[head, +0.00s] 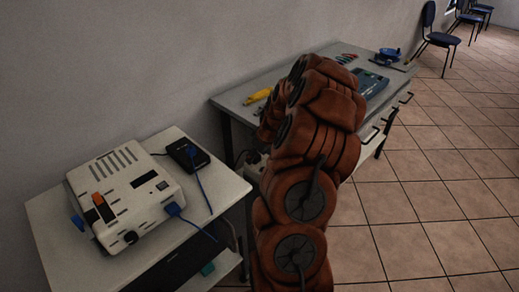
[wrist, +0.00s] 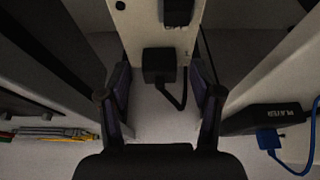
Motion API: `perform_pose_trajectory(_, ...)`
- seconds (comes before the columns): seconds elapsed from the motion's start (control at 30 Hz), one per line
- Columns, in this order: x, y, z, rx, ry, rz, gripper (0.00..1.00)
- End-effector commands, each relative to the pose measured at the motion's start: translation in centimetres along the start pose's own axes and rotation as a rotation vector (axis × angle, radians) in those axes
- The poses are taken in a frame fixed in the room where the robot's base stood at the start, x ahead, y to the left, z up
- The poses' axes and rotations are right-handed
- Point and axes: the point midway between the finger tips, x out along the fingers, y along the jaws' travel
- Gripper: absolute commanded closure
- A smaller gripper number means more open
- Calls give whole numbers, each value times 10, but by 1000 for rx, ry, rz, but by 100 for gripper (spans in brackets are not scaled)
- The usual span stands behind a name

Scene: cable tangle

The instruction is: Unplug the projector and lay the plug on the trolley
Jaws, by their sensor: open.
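A white boxy device (head: 125,192) with an orange and black switch sits on the small white-topped trolley (head: 228,188) in the head view; I cannot tell for sure that it is the projector. In the wrist view a black plug (wrist: 159,64) with a black cable (wrist: 177,97) sits in a white outlet strip (wrist: 136,22). My gripper (wrist: 160,82) is open, with one finger on each side of the plug and a gap to both. In the head view my arm hides most of this spot. Where the black cable leads is hidden.
A black box marked PLAYER (wrist: 262,118) with a blue plug (wrist: 269,139) is at the right in the wrist view. Another black plug (wrist: 178,10) sits higher on the strip. A grey workbench (head: 232,98) holds tools. The trolley's right side has bare room.

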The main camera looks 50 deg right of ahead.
Motion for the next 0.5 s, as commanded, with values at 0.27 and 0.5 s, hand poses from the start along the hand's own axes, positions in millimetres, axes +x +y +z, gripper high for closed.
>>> perform_pose_trajectory(0.27, 5, 0, 0, 0, 1, 1, 35)
perform_pose_trajectory(0.5, 5, 0, 0, 0, 1, 1, 53)
